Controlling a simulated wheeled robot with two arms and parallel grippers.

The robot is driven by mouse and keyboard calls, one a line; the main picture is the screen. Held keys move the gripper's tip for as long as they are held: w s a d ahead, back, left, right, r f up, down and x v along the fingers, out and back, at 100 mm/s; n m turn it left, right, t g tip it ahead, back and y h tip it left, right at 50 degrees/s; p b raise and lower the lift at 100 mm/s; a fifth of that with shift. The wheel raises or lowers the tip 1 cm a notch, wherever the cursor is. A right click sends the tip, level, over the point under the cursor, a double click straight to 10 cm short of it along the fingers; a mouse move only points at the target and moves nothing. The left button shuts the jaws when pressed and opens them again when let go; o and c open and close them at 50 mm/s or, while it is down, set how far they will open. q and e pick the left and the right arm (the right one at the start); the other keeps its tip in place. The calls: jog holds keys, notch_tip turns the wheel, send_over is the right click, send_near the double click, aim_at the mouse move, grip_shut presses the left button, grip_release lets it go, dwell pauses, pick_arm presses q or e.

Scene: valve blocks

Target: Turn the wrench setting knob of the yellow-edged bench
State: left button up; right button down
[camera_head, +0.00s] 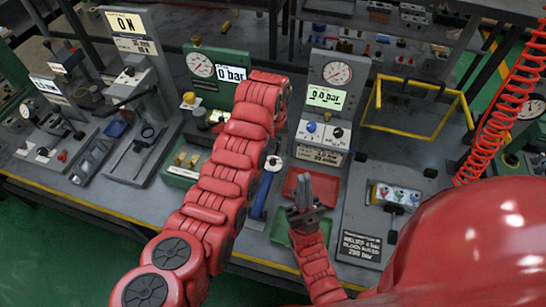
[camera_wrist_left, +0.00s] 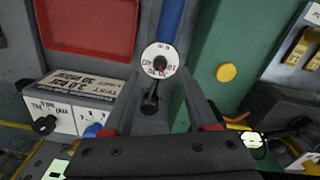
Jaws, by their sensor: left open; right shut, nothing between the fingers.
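The grey bench (camera_head: 45,188) has a yellow front edge. A round white dial with a dark, red-marked centre knob (camera_wrist_left: 160,61) sits at the end of a blue handle (camera_wrist_left: 171,18). In the head view the dial (camera_head: 273,163) and handle (camera_head: 260,196) show just right of my left arm. My left gripper (camera_wrist_left: 160,82) is open, its fingers on either side of the dial, with nothing held; contact cannot be told. In the head view its fingers are mostly hidden by the arm. My right gripper (camera_head: 304,194) is shut and empty, above the trays, right of the blue handle.
A red tray (camera_head: 318,184) and green tray (camera_head: 283,232) lie near my right gripper. A grey gauge panel (camera_head: 335,100) stands behind, a green gauge panel (camera_head: 208,70) to the left. A yellow frame (camera_head: 420,128) and red coiled hose (camera_head: 510,105) are at the right.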

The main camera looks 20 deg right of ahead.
pick_arm(q)
notch_tip(320, 180, up, 8)
jog(key=p, duration=0.3)
notch_tip(320, 180, up, 5)
jog(key=b, duration=0.1)
send_over(272, 160)
jog(key=shift+s+r, duration=0.1)
jog(key=shift+s, duration=0.1)
jog(key=shift+d, duration=0.1)
